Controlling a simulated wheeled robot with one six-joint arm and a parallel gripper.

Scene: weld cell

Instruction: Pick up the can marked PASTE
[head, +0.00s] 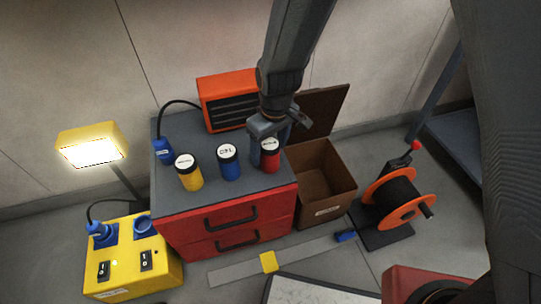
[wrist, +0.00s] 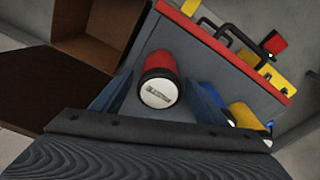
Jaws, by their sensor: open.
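Three cans with black rims and white labelled lids stand in a row on the grey cabinet top: a yellow can (head: 190,179), a blue can (head: 229,166) and a red can (head: 270,163). I cannot read the lid markings surely, so I cannot tell which says PASTE. My gripper (head: 268,146) is over the red can and hides part of it. In the wrist view my open gripper (wrist: 158,98) has its fingers either side of the red can (wrist: 158,68), with nothing held. The blue can (wrist: 213,115) and yellow can (wrist: 245,115) lie beyond the right finger.
The red-drawered cabinet (head: 168,196) has an orange heater (head: 226,100) at its back. An open brown box (head: 325,185) stands to its right, with a cable reel (head: 393,201) beyond. A yellow power box (head: 130,275) is at lower left, beside a lit lamp (head: 92,150).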

